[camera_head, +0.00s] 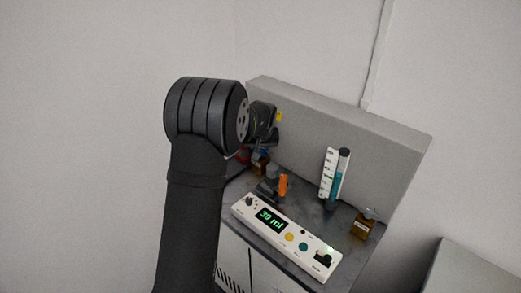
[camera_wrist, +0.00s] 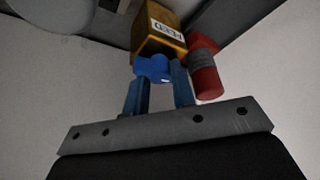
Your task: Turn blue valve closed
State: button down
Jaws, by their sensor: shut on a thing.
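The blue valve (camera_wrist: 153,68) is a small rounded knob on the front of a yellow-brown block (camera_wrist: 161,38) with a white label, seen in the wrist view. My gripper (camera_wrist: 158,80) has its two blue fingers on either side of the valve and is shut on it. In the head view my arm hides most of the gripper and I cannot clearly make out the valve there.
A red cylinder (camera_wrist: 205,68) stands close to the right finger in the wrist view. In the head view, a control panel (camera_head: 302,249) reads "39 ml". An orange cylinder (camera_head: 283,185), a tube with teal liquid (camera_head: 336,184) and a brown bottle (camera_head: 362,227) stand on the bench. A grey back panel (camera_head: 350,135) rises behind.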

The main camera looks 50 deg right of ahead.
jog(key=c, duration=2.2)
grip_release()
jog(key=c, duration=1.2)
grip_release()
jog(key=v, duration=1.7)
jog(key=shift+r, duration=0.25)
jog(key=shift+f, duration=0.1)
jog(key=x, duration=1.7)
jog(key=shift+f, duration=0.1)
